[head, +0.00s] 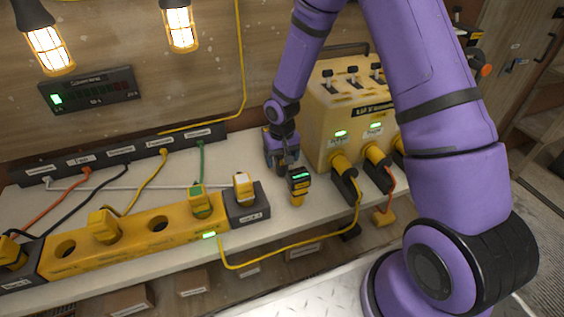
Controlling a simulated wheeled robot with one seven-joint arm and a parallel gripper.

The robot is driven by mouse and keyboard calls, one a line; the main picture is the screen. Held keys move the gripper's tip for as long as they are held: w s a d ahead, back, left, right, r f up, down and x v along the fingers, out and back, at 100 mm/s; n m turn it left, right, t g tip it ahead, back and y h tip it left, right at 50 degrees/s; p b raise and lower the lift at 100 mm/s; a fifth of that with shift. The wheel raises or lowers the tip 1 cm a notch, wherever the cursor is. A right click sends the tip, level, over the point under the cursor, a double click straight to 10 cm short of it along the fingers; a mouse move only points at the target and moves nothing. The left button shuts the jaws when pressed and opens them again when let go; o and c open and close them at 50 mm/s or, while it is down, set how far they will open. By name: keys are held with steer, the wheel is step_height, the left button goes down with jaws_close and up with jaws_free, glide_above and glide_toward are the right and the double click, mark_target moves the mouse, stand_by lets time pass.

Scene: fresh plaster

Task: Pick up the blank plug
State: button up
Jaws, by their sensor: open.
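My gripper (284,166) is at the end of the purple arm, pointing down over the bench just left of the yellow power box. Its jaws are open and nothing shows between them. A small yellow and black device (298,186) with a green lit face stands just in front of and right of the gripper. A yellow plug with a white top (243,187) stands upright in a black labelled block (247,213), left of the gripper. I cannot tell for certain which piece is the blank plug.
A yellow socket strip (135,240) holds several plugs and has empty round holes. Coloured cables run to a black labelled strip (115,153) at the wall. The yellow box (345,110) with cabled plugs stands close right of the gripper. A yellow cable loops over the bench's front edge.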

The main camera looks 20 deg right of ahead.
steer(key=c, duration=1)
step_height(320, 180, up, 10)
steer(key=shift+r, duration=0.1)
